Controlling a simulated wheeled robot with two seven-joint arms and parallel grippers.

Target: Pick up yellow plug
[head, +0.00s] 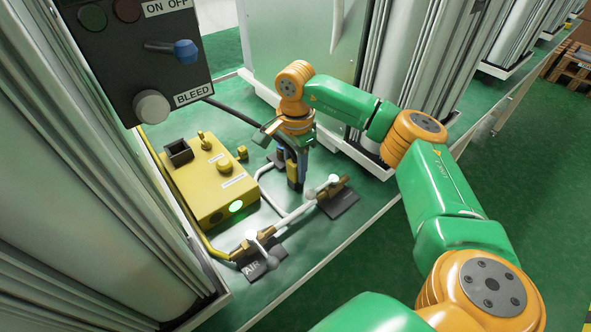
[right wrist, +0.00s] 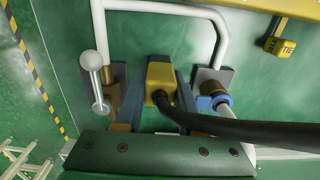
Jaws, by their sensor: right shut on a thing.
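The yellow plug (right wrist: 160,72) is between the two fingers of my right gripper (right wrist: 161,88) in the right wrist view, with a thick black cable running from it to the right. In the head view my right gripper (head: 293,172) points down at the green bench top, beyond the white pipe, and its fingers are shut on the plug. The plug is mostly hidden by the fingers there. Whether it touches the bench I cannot tell. My left gripper is not in view.
A yellow box (head: 222,190) with a black socket (head: 178,152) and a lit green button stands left of the gripper. A white pipe (head: 293,216) with valves runs in front. A dark BLEED panel (head: 135,60) hangs at upper left. Tall columns stand behind.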

